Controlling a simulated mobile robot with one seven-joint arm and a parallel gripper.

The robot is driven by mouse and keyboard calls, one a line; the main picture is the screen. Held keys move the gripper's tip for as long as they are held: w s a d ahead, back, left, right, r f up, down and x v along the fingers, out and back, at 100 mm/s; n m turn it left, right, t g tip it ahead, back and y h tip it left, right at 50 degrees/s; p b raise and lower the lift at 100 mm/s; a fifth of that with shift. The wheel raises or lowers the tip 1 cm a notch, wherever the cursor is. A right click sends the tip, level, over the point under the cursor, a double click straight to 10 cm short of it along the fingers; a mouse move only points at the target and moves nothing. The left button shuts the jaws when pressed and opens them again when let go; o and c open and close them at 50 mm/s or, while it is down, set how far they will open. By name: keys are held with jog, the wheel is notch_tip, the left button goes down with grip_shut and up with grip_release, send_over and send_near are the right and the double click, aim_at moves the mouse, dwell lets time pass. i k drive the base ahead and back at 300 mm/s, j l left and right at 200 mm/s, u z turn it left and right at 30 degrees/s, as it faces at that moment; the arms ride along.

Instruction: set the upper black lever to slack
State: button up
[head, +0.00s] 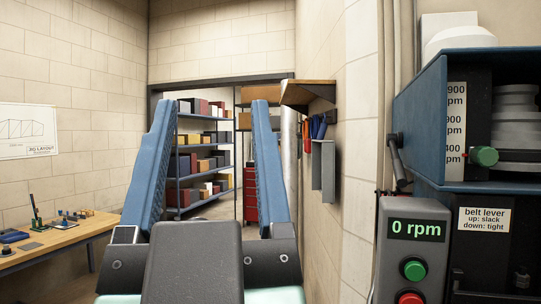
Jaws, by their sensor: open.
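My gripper (213,106) is open and empty, its two blue fingers pointing away from me, well left of the machine. A dark lever (400,165) sits on the left side of the machine's blue housing (420,117), its arm hanging down from a round pivot. A gap separates my gripper from it. A label (484,219) below the housing reads "belt lever, up: slack, down: tight". A green knob (484,156) shows in the housing's opening, in front of a dark horizontal bar. Another small dark part (457,279) shows lower down, partly hidden by the control box.
The grey control box (412,254) reads 0 rpm and has green and red buttons. A wall shelf (307,94) with hanging tools juts out right of my fingers. A workbench (55,241) stands at left. A doorway with stocked shelves lies ahead.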

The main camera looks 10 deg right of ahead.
aim_at(391, 140)
jog(key=i+j+z, duration=0.1)
jog(key=z, duration=0.75)
jog(key=i+j+u, duration=0.1)
jog(key=i+j, duration=0.85)
